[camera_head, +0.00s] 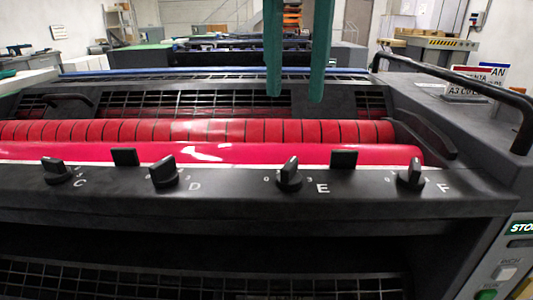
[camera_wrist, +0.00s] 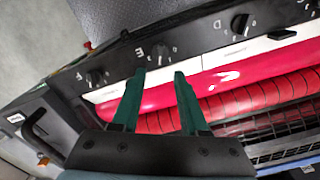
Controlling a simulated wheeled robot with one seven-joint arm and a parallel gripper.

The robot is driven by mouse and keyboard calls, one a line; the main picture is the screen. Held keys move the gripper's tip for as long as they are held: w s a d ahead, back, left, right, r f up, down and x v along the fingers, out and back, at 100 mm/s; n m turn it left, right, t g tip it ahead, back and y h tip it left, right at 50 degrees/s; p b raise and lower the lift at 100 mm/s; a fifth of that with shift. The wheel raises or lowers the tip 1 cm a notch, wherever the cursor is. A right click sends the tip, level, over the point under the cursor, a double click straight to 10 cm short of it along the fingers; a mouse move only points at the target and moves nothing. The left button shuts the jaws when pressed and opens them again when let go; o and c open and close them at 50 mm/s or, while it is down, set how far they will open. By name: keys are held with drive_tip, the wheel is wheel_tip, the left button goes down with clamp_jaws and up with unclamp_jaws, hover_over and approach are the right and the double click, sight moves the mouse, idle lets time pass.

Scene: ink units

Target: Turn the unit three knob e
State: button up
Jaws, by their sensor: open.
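Knob E (camera_head: 289,174) is a black pointer knob on the dark front rail of the ink unit, with a white letter E to its right. In the head view its grip stands nearly upright, tilted slightly right, between small marks 0 and 3. My gripper (camera_head: 295,98) has two green fingers, spread open and empty, hanging above the red rollers and higher in the picture than the knob. In the wrist view the gripper (camera_wrist: 160,72) points towards knob E (camera_wrist: 160,53), which shows just beyond the gap between the fingertips. I see no contact.
Knobs C (camera_head: 56,171), D (camera_head: 163,171) and F (camera_head: 410,174) sit on the same rail. Black tabs (camera_head: 343,159) stand behind it. A magenta roller (camera_head: 220,153) lies close behind. A black handrail (camera_head: 465,88) runs along the right. Space above the rail is clear.

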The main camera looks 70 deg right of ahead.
sight(290, 163)
wheel_tip(290, 163, down, 10)
drive_tip(key=shift+r+b, duration=0.25)
drive_tip(key=shift+b, duration=0.05)
clamp_jaws()
idle(0.4)
